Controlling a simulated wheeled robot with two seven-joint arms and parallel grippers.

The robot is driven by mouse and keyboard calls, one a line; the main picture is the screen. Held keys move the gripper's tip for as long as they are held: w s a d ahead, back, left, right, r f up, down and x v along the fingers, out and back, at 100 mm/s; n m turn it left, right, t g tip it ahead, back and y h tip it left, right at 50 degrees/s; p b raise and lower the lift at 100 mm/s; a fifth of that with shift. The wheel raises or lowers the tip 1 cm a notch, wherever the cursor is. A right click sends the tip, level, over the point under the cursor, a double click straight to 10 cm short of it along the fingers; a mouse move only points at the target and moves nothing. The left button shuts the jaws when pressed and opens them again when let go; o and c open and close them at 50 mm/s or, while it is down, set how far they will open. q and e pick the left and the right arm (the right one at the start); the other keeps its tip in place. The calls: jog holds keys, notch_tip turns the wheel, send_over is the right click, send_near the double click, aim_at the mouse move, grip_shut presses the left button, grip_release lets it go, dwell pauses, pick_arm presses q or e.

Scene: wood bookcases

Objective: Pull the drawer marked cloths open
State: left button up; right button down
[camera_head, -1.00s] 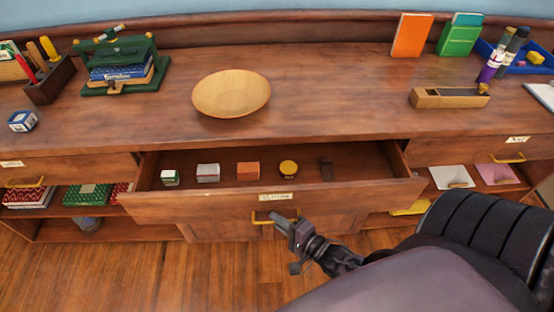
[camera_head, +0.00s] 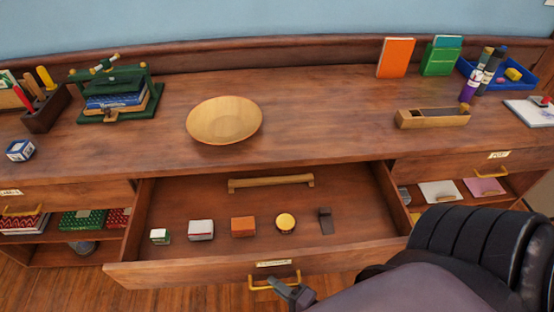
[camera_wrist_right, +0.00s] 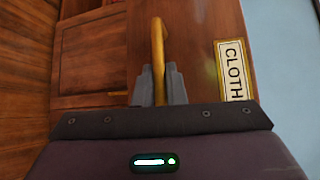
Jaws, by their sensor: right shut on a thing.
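The cloths drawer (camera_head: 215,273) is pulled well out of the bookcase in the head view, below the middle of the top. Its label (camera_wrist_right: 234,70) shows the letters CLOTH in the right wrist view. My right gripper (camera_head: 291,289) is at the drawer's front, shut on its brass handle (camera_head: 260,285). In the right wrist view the handle (camera_wrist_right: 158,50) runs between the two fingers. Inside the drawer are several small boxes, a yellow round tin (camera_head: 285,222), a dark item (camera_head: 326,221) and a wooden bar (camera_head: 271,183) towards the back. My left gripper is not in view.
A wooden bowl (camera_head: 224,120) stands on the top above the drawer. A wooden box (camera_head: 432,118), books and a blue tray (camera_head: 518,80) are at the right. Open shelves with books and paper flank the drawer. Wooden floor (camera_head: 190,298) lies in front.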

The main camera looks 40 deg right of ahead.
jog(key=c, duration=1.5)
grip_release()
jog(key=v, duration=0.8)
jog(key=shift+b, duration=0.3)
jog(key=shift+w, duration=0.1)
